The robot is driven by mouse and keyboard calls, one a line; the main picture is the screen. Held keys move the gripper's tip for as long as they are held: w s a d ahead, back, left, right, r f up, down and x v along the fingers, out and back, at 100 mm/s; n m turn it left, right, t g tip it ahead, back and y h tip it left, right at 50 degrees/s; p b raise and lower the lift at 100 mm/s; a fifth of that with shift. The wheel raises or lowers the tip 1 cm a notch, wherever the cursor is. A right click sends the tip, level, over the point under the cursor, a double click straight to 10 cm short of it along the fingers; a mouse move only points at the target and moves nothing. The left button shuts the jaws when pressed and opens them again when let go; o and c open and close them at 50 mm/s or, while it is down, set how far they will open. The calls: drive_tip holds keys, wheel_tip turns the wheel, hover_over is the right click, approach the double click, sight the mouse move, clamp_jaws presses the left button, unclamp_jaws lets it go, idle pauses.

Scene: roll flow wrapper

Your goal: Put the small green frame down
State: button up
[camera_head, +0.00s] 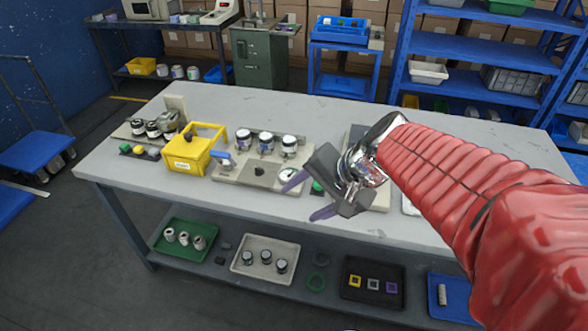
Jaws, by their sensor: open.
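My gripper (309,197) hangs over the front middle of the grey table, with its two purple fingertips spread apart. A small green piece (317,187) shows between the fingers, partly hidden by the gripper body. It may be the small green frame, but its shape is too covered to tell. I cannot tell whether it touches a finger or rests on the surface below. A black tray (348,292) on the lower shelf holds a yellow frame (355,281), a grey frame (373,284) and a purple frame (391,287).
A flat panel (381,196) lies partly behind my arm. The lower shelf holds a green tray (184,256), a white tray (240,266) and a blue tray (459,314).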

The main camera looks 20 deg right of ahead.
drive_tip(key=s+r+n+h, duration=0.2)
drive_tip(key=s+n+h, duration=0.2)
drive_tip(key=s+n, duration=0.5)
drive_tip(key=shift+s+r+n, duration=0.25)
drive_tip(key=shift+r+n, duration=0.05)
drive_tip(key=shift+r, duration=0.1)
